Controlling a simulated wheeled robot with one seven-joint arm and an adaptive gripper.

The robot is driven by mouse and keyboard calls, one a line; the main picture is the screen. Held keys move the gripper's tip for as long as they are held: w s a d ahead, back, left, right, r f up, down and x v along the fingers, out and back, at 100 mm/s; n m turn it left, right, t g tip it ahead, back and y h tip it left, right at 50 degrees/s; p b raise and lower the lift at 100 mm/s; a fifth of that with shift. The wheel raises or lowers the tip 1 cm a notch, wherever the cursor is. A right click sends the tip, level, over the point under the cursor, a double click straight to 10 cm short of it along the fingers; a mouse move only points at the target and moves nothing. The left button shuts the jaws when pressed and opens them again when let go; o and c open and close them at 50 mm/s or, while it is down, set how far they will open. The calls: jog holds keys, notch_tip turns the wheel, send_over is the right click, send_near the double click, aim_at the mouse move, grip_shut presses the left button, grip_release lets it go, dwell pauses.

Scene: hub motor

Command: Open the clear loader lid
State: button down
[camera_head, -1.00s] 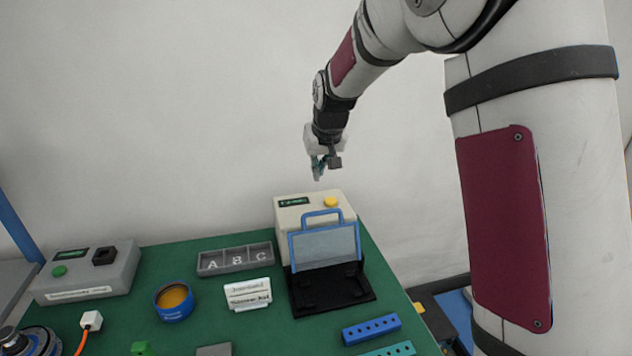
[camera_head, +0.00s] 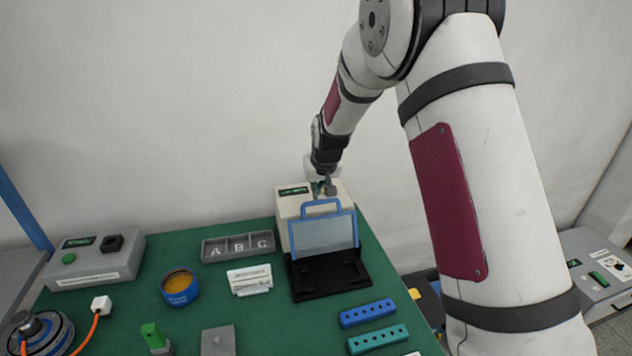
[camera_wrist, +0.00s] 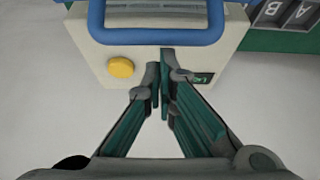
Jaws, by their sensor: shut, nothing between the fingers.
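The clear loader lid (camera_head: 323,236) has a blue frame and a loop handle on top. It stands raised, roughly upright, at the back of the black loader base (camera_head: 330,278), against the front of the cream box (camera_head: 284,205). In the wrist view the blue handle (camera_wrist: 157,37) crosses the top of the picture. My gripper (camera_head: 327,190) is low over the cream box, just behind the handle. In the wrist view my gripper (camera_wrist: 161,75) has its fingertips together and empty, apart from the handle bar in the picture. The exact gap in depth is unclear.
The cream box has a yellow button (camera_wrist: 121,67) near my fingertips. A grey A-B-C tray (camera_head: 238,247), a white sign (camera_head: 249,280) and a blue round tin (camera_head: 181,289) stand left. Blue (camera_head: 368,312) and teal (camera_head: 378,339) hole blocks lie at front right.

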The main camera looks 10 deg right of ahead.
dwell(0.3)
jog(key=s+p, duration=0.1)
jog(key=s, duration=0.1)
jog(key=s+r+p, duration=0.1)
jog(key=s, duration=0.1)
jog(key=shift+s+r, duration=0.1)
jog(key=shift+r, duration=0.1)
jog(key=shift+f, duration=0.1)
